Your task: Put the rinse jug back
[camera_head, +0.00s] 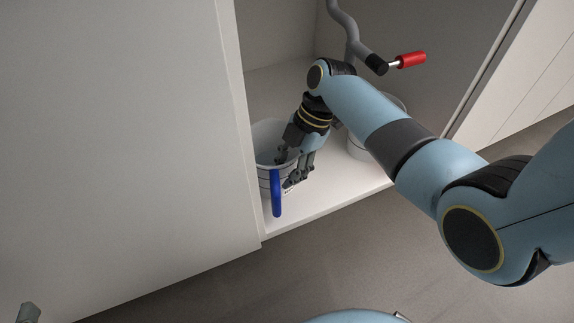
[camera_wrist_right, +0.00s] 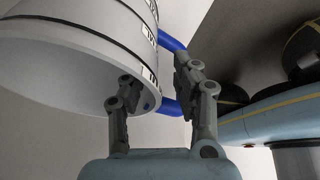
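The white rinse jug (camera_head: 266,140), with dark bands and a blue handle (camera_head: 277,195), stands at the left of the open cabinet, its handle toward the front. My right gripper (camera_head: 287,170) is at the jug's right side near the rim. In the right wrist view the jug (camera_wrist_right: 60,45) fills the upper left and the blue handle (camera_wrist_right: 170,106) passes behind a finger. The right gripper's fingers (camera_wrist_right: 153,92) are apart, with the jug's edge and handle near the gap; I see no firm grip. A grey tip of my left gripper (camera_head: 28,312) shows at the lower left.
A second pale container (camera_head: 360,148) stands right of the jug, partly behind my right arm. A grey pipe (camera_head: 346,25) with a red handle (camera_head: 411,59) hangs above. The cabinet's left panel (camera_head: 228,100) is close beside the jug. The shelf front (camera_head: 325,207) is bare.

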